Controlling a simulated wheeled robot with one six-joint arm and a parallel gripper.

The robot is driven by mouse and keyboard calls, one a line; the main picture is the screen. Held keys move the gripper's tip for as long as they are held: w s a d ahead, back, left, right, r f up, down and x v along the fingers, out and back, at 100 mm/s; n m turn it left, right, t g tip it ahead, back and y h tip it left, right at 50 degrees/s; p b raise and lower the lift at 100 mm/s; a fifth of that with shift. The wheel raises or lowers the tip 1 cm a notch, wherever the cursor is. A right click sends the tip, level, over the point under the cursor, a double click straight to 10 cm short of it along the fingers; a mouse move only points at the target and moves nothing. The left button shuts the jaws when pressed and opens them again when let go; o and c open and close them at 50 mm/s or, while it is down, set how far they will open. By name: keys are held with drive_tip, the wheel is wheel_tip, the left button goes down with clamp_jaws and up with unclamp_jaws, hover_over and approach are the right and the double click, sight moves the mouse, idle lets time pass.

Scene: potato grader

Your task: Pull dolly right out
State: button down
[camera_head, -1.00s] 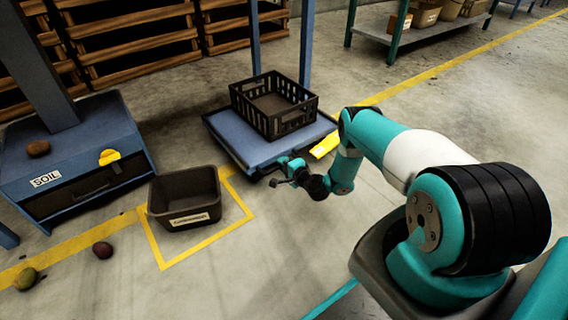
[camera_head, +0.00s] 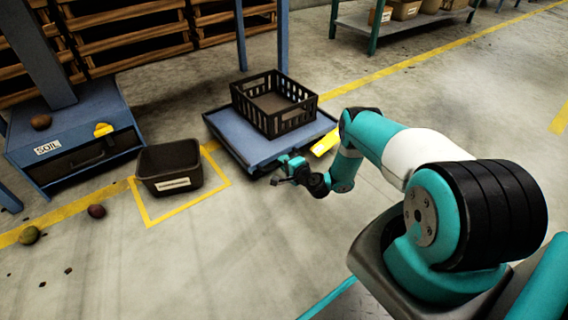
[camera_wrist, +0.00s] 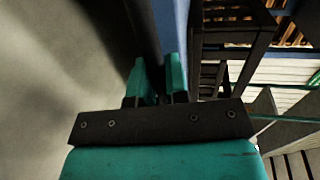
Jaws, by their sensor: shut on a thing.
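The dolly (camera_head: 236,133) is a low blue platform standing on the floor at the picture's middle. A black slatted crate (camera_head: 281,127) sits on it, and its inside looks empty. My gripper (camera_head: 280,181) is at the dolly's near edge, low down. In the wrist view my gripper's teal fingers (camera_wrist: 157,82) are shut on either side of a dark bar (camera_wrist: 143,40) that runs along the blue dolly edge (camera_wrist: 172,30). The crate's dark slats (camera_wrist: 230,40) show at the right there. The dolly's wheels are not clearly visible.
Two blue posts (camera_head: 241,40) rise behind the dolly. A blue SOIL cabinet (camera_head: 75,140) and a dark bin (camera_head: 168,168) stand left, with loose potatoes (camera_head: 29,235) on the floor. Wooden pallets (camera_head: 130,35) are behind. A shelf (camera_head: 350,22) stands far back. Floor is clear in front and right.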

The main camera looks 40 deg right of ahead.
drive_tip(key=shift+s+a+f, duration=0.1)
drive_tip(key=shift+s, duration=0.1)
drive_tip(key=c, duration=1.1)
unclamp_jaws()
drive_tip(key=shift+c, duration=0.2)
drive_tip(key=p+v, duration=1.4)
drive_tip(key=v, duration=0.3)
drive_tip(key=shift+s, duration=0.2)
